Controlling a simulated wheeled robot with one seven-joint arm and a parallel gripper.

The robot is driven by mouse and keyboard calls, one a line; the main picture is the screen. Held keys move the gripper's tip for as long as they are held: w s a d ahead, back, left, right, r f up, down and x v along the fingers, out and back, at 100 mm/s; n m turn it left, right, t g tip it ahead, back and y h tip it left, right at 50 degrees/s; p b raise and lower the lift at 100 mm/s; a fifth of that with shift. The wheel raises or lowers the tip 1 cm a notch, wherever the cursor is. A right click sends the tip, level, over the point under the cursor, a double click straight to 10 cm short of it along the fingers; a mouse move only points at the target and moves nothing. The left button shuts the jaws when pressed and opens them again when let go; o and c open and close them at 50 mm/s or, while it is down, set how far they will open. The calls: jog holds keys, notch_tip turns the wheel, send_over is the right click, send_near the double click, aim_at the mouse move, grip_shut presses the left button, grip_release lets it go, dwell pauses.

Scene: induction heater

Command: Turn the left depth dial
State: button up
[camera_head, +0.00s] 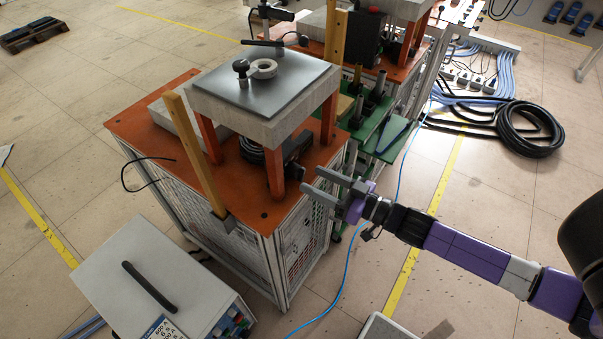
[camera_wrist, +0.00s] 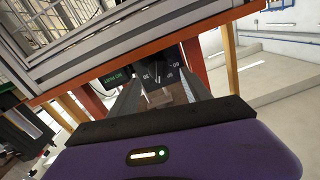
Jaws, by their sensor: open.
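My gripper (camera_head: 311,179) is open at the right side of the orange-topped heater cart, with its fingers pointing left toward a dark control box (camera_head: 296,148) under the raised metal-topped block. In the wrist view my gripper (camera_wrist: 160,84) has its two grey fingers apart. The left depth dial cannot be clearly made out in either view.
Orange legs (camera_head: 277,172) and the cart's orange top (camera_head: 250,205) edge the space around the box. A wooden post (camera_head: 196,150) stands at the cart's front. A grey power unit (camera_head: 150,285) sits at lower left.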

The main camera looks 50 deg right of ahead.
aim_at(303, 176)
jog(key=shift+w+a, duration=0.1)
jog(key=shift+w, duration=2.05)
jog(key=shift+c, duration=0.3)
grip_shut()
jog(key=shift+n+p, duration=0.35)
jog(key=shift+n, duration=0.05)
jog(key=n, duration=0.3)
jog(key=shift+n+p, duration=0.3)
jog(key=shift+a+n, duration=0.15)
jog(key=shift+n, duration=1.95)
